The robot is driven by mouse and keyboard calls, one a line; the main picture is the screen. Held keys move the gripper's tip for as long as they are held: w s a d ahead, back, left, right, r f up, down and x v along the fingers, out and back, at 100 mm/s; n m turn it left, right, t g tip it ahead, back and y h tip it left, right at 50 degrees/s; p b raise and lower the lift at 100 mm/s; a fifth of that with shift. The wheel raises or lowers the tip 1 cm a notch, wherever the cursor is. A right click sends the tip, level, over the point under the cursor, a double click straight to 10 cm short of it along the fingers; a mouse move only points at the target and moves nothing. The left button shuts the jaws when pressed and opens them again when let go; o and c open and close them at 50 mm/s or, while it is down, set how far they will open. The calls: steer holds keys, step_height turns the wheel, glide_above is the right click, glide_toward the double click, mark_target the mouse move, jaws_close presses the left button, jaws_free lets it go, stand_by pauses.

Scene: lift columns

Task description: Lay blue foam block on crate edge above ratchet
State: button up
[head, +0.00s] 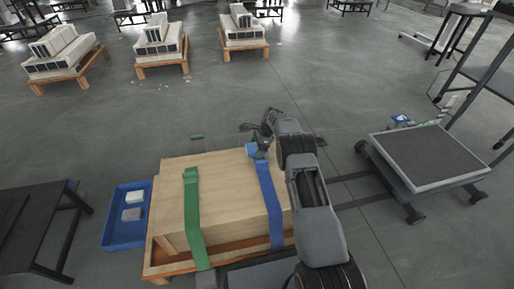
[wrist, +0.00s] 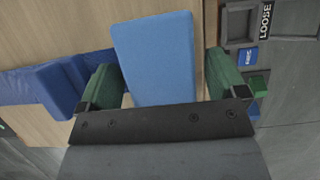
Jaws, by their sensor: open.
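My gripper (wrist: 165,82) has green-padded fingers standing apart. The blue foam block (wrist: 155,50) is between them in the wrist view, with a clear gap to the right finger; its lower end is hidden by the gripper. A darker blue piece (wrist: 58,90) lies left of the left finger, by the blue strap (wrist: 18,86). In the head view my gripper (head: 262,141) is at the crate's far right edge, at the end of the blue strap (head: 269,195). A small blue piece (head: 252,149) shows there; I cannot tell which one. I cannot make out the ratchet.
The wooden crate (head: 222,190) also carries a green strap (head: 193,205). A blue tray (head: 118,232) with pale blocks lies to its left, beside a dark table (head: 30,222). A grey-topped cart (head: 430,155) stands right. A grey panel marked LOOSE (wrist: 267,22) is beyond the edge.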

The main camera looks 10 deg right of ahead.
steer(key=p+v, duration=0.4)
steer(key=v, duration=0.8)
steer(key=s+a+r+n+t+h, duration=0.1)
steer(key=s+a+r+n+h, duration=0.15)
steer(key=s+r+n, duration=0.9)
steer(key=s+a+r+n+h, duration=0.1)
steer(key=s+r+n, duration=0.2)
steer(key=s, duration=1)
steer(key=s+a+r+n+t+h, duration=0.1)
steer(key=s+r+n, duration=0.1)
steer(key=s, duration=1.1)
steer(key=shift+r+n+t, duration=0.3)
steer(key=shift+r+n, duration=0.1)
steer(key=shift+n, duration=0.35)
steer(key=shift+r, duration=0.1)
step_height(320, 180, up, 36)
steer(key=t+p, duration=0.1)
steer(key=p, duration=3.3)
steer(key=shift+s+a, duration=0.15)
steer(key=shift+a, duration=0.05)
